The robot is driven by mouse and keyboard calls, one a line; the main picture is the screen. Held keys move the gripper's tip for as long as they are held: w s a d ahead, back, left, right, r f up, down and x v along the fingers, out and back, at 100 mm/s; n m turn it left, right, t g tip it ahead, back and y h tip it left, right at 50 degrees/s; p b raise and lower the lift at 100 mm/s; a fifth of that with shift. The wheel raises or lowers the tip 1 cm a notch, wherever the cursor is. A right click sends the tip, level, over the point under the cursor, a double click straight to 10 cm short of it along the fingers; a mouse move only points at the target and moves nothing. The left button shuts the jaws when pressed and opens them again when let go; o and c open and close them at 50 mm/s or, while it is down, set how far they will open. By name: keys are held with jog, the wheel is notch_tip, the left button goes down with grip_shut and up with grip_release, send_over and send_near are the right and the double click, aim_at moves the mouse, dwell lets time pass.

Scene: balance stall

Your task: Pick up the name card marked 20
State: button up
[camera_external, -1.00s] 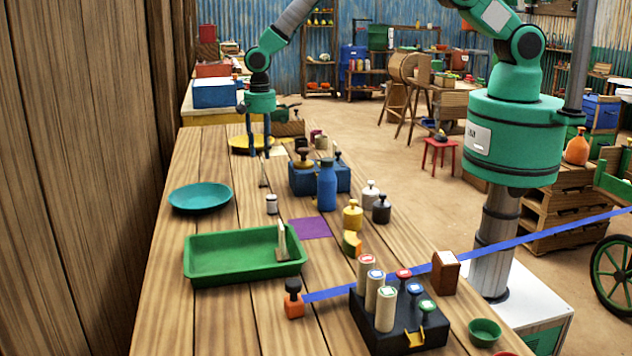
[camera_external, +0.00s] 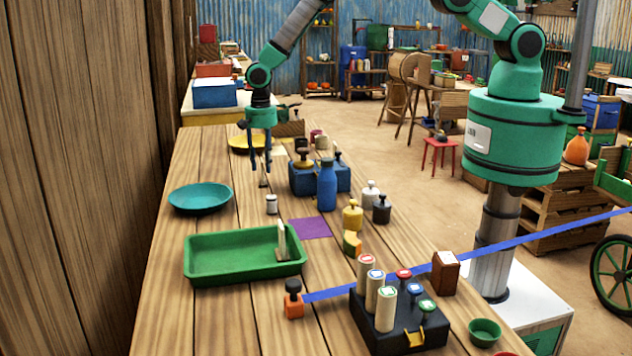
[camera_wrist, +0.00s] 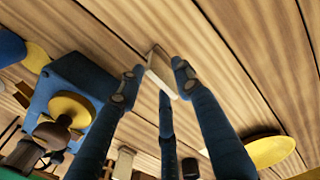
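A small pale name card (camera_external: 263,176) stands on the wooden bench, left of the blue weight box. Its marking cannot be read. In the wrist view the card (camera_wrist: 160,66) lies between the spread tips of my gripper (camera_wrist: 155,78). In the outside view my gripper (camera_external: 260,166) points down over the card, its fingers apart. Whether a finger touches the card cannot be told. A second card (camera_external: 282,242) stands upright in the green tray; its marking is not readable.
The blue box (camera_external: 303,180) with brass weights stands close to the right, with a blue bottle (camera_external: 327,188) before it. A yellow plate (camera_external: 238,149) is behind, a teal plate (camera_external: 200,198) front left. The green tray (camera_external: 215,275) is nearer. Bench between plate and box is mostly clear.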

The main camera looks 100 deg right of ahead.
jog(key=shift+f, duration=0.3)
dwell(0.4)
grip_shut()
